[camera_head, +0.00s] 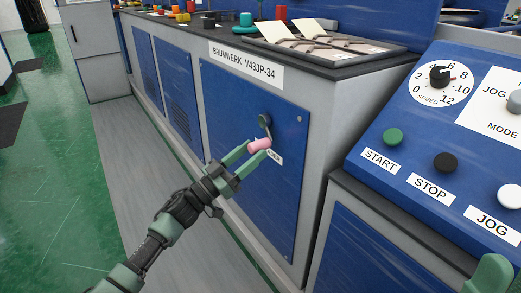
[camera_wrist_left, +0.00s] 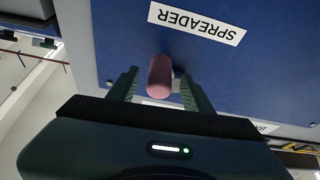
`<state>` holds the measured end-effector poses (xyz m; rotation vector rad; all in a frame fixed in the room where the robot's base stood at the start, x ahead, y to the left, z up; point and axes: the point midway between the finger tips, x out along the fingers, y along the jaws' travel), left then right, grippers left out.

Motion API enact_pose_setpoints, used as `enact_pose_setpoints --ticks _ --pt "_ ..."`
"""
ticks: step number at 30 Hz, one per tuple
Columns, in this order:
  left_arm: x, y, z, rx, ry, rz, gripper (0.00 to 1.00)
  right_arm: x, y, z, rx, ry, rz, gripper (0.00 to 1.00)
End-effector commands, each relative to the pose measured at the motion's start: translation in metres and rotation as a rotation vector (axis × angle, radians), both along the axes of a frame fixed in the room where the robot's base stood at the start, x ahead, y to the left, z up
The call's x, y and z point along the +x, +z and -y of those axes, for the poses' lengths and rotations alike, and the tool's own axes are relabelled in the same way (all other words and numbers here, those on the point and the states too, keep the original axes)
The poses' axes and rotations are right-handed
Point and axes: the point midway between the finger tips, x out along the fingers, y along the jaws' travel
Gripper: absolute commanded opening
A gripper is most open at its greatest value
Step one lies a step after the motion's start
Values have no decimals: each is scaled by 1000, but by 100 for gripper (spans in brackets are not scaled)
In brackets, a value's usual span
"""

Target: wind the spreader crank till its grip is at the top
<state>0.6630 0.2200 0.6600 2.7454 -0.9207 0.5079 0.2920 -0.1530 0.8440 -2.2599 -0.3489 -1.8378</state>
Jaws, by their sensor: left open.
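The spreader crank's round hub (camera_head: 264,120) sits on the blue front panel of the machine. Its arm hangs down from the hub to a pink grip (camera_head: 259,145), so the grip is at the low part of its circle. My left gripper (camera_head: 254,151) is open, with its two green fingers on either side of the grip. In the left wrist view the pink grip (camera_wrist_left: 160,76) stands between the fingertips, with gaps visible beside it. The SPREADER label (camera_wrist_left: 197,22) is on the panel; in the head view it is partly hidden by a finger.
The control desk (camera_head: 405,175) with START, STOP and JOG buttons stands at the right. A tray with metal parts (camera_head: 330,45) lies on the machine top. The grey floor strip (camera_head: 150,170) before the panel is clear. A green piece of my own body shows at the bottom right.

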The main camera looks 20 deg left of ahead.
Motion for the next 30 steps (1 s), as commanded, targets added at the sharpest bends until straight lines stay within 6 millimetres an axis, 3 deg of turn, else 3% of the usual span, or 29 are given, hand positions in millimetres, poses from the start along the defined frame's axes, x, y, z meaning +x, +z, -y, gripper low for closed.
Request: enact_pose_setpoints --ticks 6,16,22,30 --pt "19 9 14 -1 0 1 50 0 -8 0 0 0 -1 36" --pt "23 11 17 0 0 -2 50 0 -8 0 -1 0 -2 36" --pt "23 11 16 0 0 -2 0 1 -8 0 -1 0 -2 36" --pt "23 11 16 0 0 -2 0 1 -9 0 -1 0 -2 36"
